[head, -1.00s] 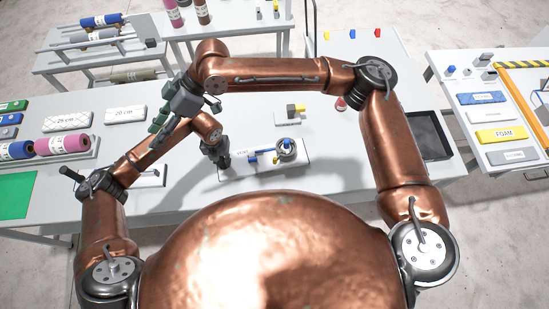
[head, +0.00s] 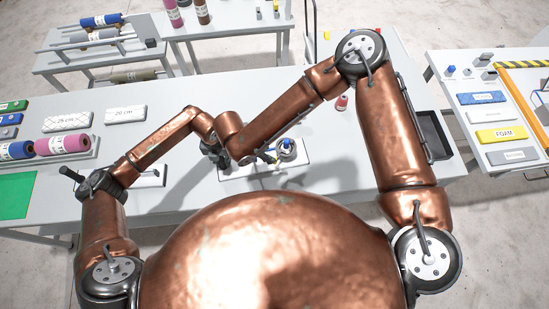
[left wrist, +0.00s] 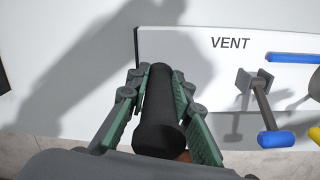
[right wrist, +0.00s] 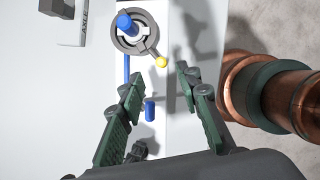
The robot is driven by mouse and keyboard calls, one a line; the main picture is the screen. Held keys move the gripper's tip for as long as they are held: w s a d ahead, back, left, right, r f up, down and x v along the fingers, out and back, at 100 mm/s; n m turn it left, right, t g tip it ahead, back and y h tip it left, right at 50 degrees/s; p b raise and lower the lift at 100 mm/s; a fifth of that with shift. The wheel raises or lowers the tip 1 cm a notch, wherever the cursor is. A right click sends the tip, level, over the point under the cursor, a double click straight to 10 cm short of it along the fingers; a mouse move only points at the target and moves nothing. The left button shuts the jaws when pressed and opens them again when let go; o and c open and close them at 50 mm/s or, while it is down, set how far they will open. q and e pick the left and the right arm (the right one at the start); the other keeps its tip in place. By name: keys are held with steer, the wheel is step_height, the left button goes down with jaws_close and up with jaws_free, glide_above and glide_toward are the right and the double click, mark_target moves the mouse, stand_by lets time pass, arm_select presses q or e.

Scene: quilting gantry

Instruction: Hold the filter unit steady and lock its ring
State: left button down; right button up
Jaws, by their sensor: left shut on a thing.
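The filter unit is a white base plate (left wrist: 190,45) marked VENT; it also shows in the head view (head: 240,172). It carries a grey ring (right wrist: 122,42) around a blue-topped post (right wrist: 126,24). A lever with a yellow knob (right wrist: 160,62) sticks out from the ring. A blue bar (left wrist: 290,57) and a blue-tipped lever (left wrist: 276,139) are also on the plate. My left gripper (left wrist: 162,100) is shut on a black cylindrical handle (left wrist: 160,118) at the plate's left end. My right gripper (right wrist: 157,78) is open and empty over the plate, short of the ring.
A white block marked AXLE (right wrist: 78,22) and a dark block (right wrist: 57,7) lie beyond the plate. A small red item (head: 342,103) and a black tray (head: 434,135) are to the right. My left arm is close beside my right gripper.

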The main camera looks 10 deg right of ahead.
steer(key=x, duration=0.8)
steer(key=shift+f, duration=0.25)
steer(key=shift+c, duration=0.5)
jaws_close()
